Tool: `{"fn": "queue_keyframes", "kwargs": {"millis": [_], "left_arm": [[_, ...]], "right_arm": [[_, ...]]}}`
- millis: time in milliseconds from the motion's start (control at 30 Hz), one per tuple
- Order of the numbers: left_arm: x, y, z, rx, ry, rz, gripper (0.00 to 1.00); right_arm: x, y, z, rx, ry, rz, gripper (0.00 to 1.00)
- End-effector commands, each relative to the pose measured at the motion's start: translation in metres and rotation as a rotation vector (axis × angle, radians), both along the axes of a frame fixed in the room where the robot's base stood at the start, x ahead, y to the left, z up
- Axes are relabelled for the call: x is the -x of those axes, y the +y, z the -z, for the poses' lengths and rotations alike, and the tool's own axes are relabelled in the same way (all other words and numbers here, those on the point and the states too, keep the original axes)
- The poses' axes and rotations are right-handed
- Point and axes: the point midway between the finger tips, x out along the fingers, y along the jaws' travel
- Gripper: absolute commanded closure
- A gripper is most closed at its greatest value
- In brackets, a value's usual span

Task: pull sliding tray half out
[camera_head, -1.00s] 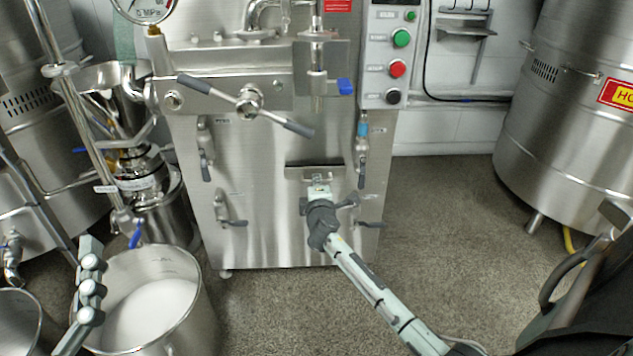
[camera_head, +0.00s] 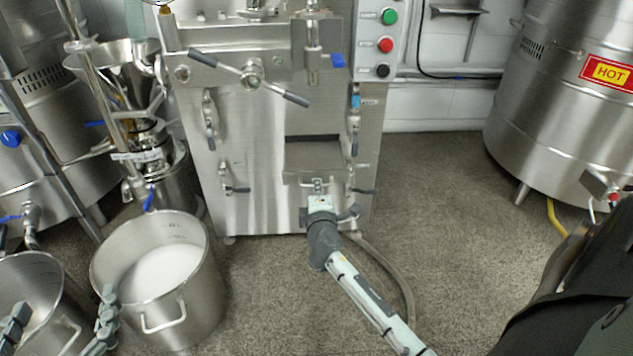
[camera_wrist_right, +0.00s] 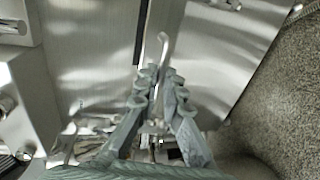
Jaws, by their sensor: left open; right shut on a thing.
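The sliding tray (camera_head: 314,157) is a flat steel tray in the front of the steel machine. In the head view it stands partly out of its dark slot, with its handle (camera_head: 318,185) at the front edge. My right gripper (camera_head: 319,193) is shut on the handle, and its fingers cover part of it. In the right wrist view, my right gripper (camera_wrist_right: 160,72) has its fingertips around a thin bar-like handle (camera_wrist_right: 163,46). My left gripper (camera_head: 64,300) is open and empty at the lower left, away from the tray.
A steel pot (camera_head: 160,305) with white contents stands left of the machine (camera_head: 260,195), with another pot (camera_head: 35,290) beside it. A large vessel marked HOT (camera_head: 540,120) stands at right. The floor (camera_head: 430,190) between machine and vessel is clear.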

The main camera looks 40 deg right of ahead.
Motion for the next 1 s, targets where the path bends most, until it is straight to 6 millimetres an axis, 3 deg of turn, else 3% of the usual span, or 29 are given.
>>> {"fn": "queue_keyframes", "kwargs": {"millis": [300, 333, 500, 833, 1000], "left_arm": [[0.0, 0.0, 0.001, -0.002, 0.004, -0.001, 0.16], [0.0, 0.0, 0.001, -0.002, 0.004, -0.001, 0.16], [0.0, 0.0, 0.001, -0.001, 0.004, 0.0, 0.16], [0.0, 0.001, 0.0, -0.001, 0.001, -0.001, 0.16], [0.0, 0.0, 0.0, 0.0, 0.001, -0.001, 0.16]], "right_arm": [[0.0, 0.001, -0.001, 0.001, -0.002, -0.001, 1.0], [0.0, 0.001, -0.001, 0.001, -0.002, -0.001, 0.91], [0.0, 0.001, -0.001, 0.0, -0.001, -0.001, 0.71], [0.003, 0.002, -0.001, 0.0, 0.0, -0.001, 0.71], [0.022, 0.014, -0.004, 0.0, 0.001, -0.002, 0.71]]}}
